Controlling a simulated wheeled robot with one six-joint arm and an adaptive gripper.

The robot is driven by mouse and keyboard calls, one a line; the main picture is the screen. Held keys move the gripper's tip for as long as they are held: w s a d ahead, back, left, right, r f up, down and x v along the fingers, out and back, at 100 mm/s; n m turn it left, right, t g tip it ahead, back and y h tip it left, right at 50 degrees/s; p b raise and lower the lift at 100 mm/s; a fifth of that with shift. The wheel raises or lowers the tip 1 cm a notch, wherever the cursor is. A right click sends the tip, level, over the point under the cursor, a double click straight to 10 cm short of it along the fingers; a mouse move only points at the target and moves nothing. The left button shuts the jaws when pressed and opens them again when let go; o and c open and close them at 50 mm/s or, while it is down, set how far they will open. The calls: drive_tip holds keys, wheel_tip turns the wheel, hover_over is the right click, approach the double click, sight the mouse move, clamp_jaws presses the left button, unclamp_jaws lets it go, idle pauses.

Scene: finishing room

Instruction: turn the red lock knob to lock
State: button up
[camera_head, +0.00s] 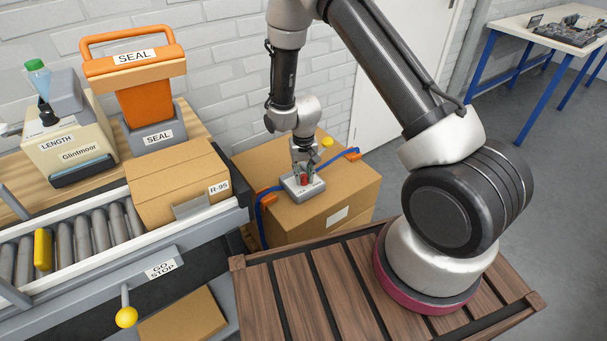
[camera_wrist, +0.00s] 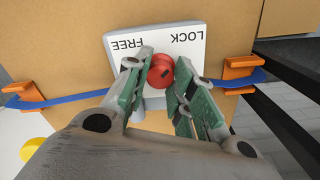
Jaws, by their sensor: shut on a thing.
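The red lock knob (camera_wrist: 160,72) sits on a pale plate (camera_wrist: 185,55) marked FREE and LOCK, whose words appear upside down in the wrist view. My gripper (camera_wrist: 164,62) has one finger on each side of the knob and is shut on it. The knob carries a small dark mark, but I cannot tell clearly which word it points at. In the head view the grey lock housing (camera_head: 291,193) lies on top of a strapped cardboard box (camera_head: 345,188), with my gripper (camera_head: 304,174) coming down on the red knob from above.
A blue strap (camera_wrist: 75,100) with orange corner pieces (camera_wrist: 241,67) crosses the box. A yellow ball (camera_head: 327,142) shows behind my gripper. At left are a roller conveyor (camera_head: 85,238), a carton (camera_head: 175,185) and an orange SEAL machine (camera_head: 145,100). Floor at right is clear.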

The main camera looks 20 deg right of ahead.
sight(303, 176)
drive_tip(key=shift+w, duration=0.1)
drive_tip(key=o, duration=1.1)
drive_tip(key=shift+c, duration=0.2)
wheel_tip(303, 176, up, 12)
drive_tip(key=s+d+r+t, duration=0.1)
drive_tip(key=s+d+r, duration=0.4)
drive_tip(key=s+r, duration=0.4)
drive_tip(key=s+d+r+t, duration=0.2)
drive_tip(key=s+d+r, duration=0.3)
drive_tip(key=s+r, duration=0.3)
drive_tip(key=s+d+r+n+t, duration=0.1)
drive_tip(key=s+d+r, duration=0.4)
drive_tip(key=s+r, duration=0.4)
drive_tip(key=w+v, duration=0.1)
drive_tip(key=v, duration=0.5)
drive_tip(key=shift+w+r, duration=0.2)
drive_tip(key=shift+r, duration=0.05)
